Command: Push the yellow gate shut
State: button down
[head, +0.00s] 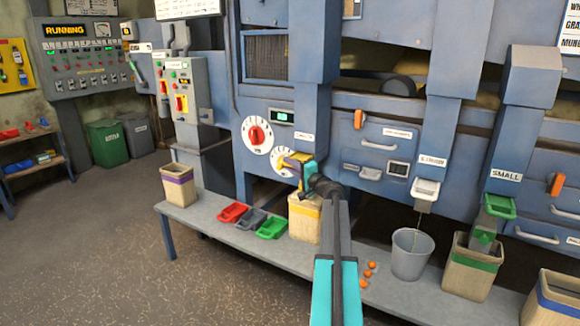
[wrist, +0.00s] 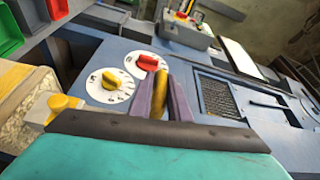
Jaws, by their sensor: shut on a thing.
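The yellow gate (head: 303,157) is at the foot of a blue chute, mostly hidden behind my gripper. My gripper (head: 291,165) is at the gate, above a yellow-striped bin. In the wrist view my gripper's two purple-grey fingers (wrist: 165,92) are closed around an upright yellow piece (wrist: 162,100), which looks like part of the gate. How far the gate stands open cannot be told.
A red dial (head: 257,134) and a yellow dial (head: 284,160) are on the blue panel close by. Red, grey and green scoops (head: 272,228) lie on the bench (head: 200,212). A grey bucket (head: 411,255) and small orange pieces (head: 370,268) are to the right. Floor at the left is clear.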

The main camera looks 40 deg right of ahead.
aim_at(298, 158)
jog(key=shift+w+d+b, duration=0.25)
jog(key=shift+d+b, duration=0.2)
jog(key=shift+d, duration=0.5)
jog(key=shift+w+d+b, duration=0.25)
jog(key=shift+d+b, duration=0.2)
jog(key=shift+d, duration=0.45)
jog(key=shift+w+d+b, duration=0.25)
jog(key=shift+d+b, duration=0.2)
jog(key=shift+d, duration=0.7)
jog(key=shift+d+r, duration=0.15)
jog(key=shift+r, duration=0.1)
jog(key=c, duration=1.8)
grip_release()
jog(key=shift+d, duration=0.1)
jog(key=shift+o, duration=0.4)
jog(key=shift+f, duration=0.1)
jog(key=shift+s, duration=0.1)
